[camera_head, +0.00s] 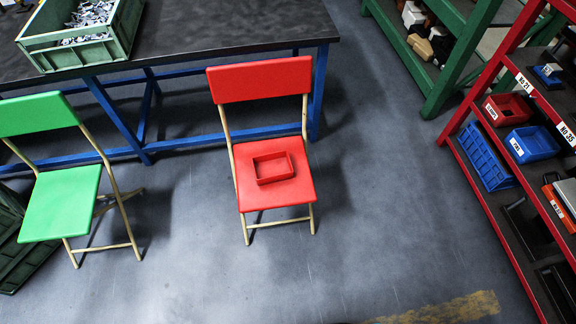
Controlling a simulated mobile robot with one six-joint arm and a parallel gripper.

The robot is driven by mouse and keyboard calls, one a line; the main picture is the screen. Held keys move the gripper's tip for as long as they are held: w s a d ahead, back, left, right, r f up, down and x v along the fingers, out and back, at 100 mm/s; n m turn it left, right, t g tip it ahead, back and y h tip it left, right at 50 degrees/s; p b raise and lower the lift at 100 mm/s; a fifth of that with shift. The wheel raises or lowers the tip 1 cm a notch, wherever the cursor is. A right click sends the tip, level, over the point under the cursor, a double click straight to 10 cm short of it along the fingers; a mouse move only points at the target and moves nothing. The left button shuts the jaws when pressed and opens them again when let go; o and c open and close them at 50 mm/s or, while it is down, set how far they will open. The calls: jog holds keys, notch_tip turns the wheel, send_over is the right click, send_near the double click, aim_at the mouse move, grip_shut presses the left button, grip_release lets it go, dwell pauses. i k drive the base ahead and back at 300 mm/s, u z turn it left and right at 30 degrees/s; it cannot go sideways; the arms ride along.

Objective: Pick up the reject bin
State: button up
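A small open red tray-like bin (277,180), which appears to be the reject bin, sits on the seat of the red folding chair (268,200). It is empty as far as I can see, and its red colour closely matches the seat. It lies near the middle of the seat, slightly turned. My gripper is not in view.
A green folding chair (62,200) stands at left, near a dark green crate (20,262) on the floor. Behind is a dark table (230,30) holding a green crate of metal parts (95,56). A red shelf rack (490,190) with bins stands right. Floor in front is clear.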

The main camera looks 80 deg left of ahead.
aim_at(270, 168)
jog(key=i, duration=0.95)
jog(key=u, duration=4.45)
jog(key=i, duration=0.1)
jog(key=z, duration=3.45)
jog(key=k, duration=0.2)
jog(key=u, duration=1.85)
jog(key=k, duration=0.15)
jog(key=u, duration=1.4)
